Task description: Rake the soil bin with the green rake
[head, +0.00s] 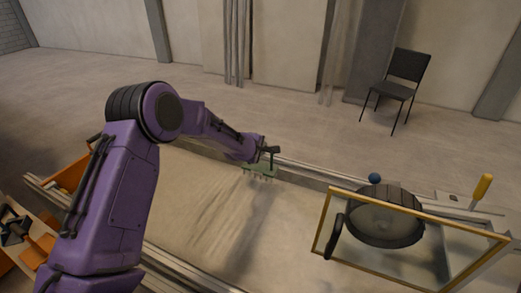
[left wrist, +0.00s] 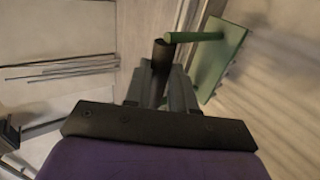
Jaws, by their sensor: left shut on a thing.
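My left gripper (head: 268,150) is at the far side of the soil bin (head: 185,190), shut on the green rake (head: 260,170). In the left wrist view its grey fingers (left wrist: 160,88) close around the rake's dark handle (left wrist: 162,58). A green rod joins the handle to the flat green rake head (left wrist: 218,62), whose teeth point away. The rake head is low over the pale soil near the far rail; I cannot tell whether the teeth touch. Streaks run through the soil from the rake towards the near side. I do not see my right gripper.
A gold-framed clear panel (head: 322,222) stands over the bin's right part, with a round dark object (head: 385,228) showing through it. A blue ball (head: 375,178) and a yellow-handled tool (head: 482,188) are beyond it. Orange parts (head: 72,177) lie left. A chair (head: 398,88) stands behind.

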